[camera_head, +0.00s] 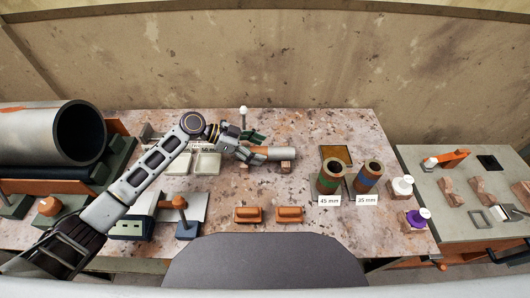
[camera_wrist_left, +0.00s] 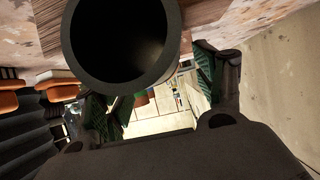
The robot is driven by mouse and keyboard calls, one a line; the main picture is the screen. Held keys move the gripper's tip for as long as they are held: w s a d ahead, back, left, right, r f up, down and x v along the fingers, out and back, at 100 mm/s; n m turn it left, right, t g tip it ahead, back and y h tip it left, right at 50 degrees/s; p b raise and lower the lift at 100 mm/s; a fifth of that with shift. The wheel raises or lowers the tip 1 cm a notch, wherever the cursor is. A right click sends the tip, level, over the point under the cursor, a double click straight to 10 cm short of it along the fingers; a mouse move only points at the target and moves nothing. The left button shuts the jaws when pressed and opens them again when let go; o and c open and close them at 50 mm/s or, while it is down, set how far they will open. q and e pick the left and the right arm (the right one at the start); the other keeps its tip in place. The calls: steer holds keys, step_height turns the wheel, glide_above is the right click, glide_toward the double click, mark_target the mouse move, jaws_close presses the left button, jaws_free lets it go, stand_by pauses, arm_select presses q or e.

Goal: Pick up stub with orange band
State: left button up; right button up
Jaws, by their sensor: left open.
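A grey pipe stub (camera_head: 277,153) lies on its side on a small wooden block (camera_head: 287,166), behind the middle of the stone-topped table. In the left wrist view the stub's dark round open end (camera_wrist_left: 122,40) is close to the camera. The green-padded fingers (camera_wrist_left: 163,100) stand apart on either side of it. I cannot tell if they touch it. My right gripper is not in view.
A large pipe (camera_head: 45,137) lies at left. White trays (camera_head: 207,164) sit below my left arm. Two orange-handled tools (camera_head: 290,214) lie near the front edge.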

arm_select(q)
steer(key=shift+d+f, duration=0.35)
steer(key=shift+d, duration=0.3)
steer(key=shift+r, duration=0.1)
steer(key=c, duration=1.5)
steer(key=shift+c, duration=0.2)
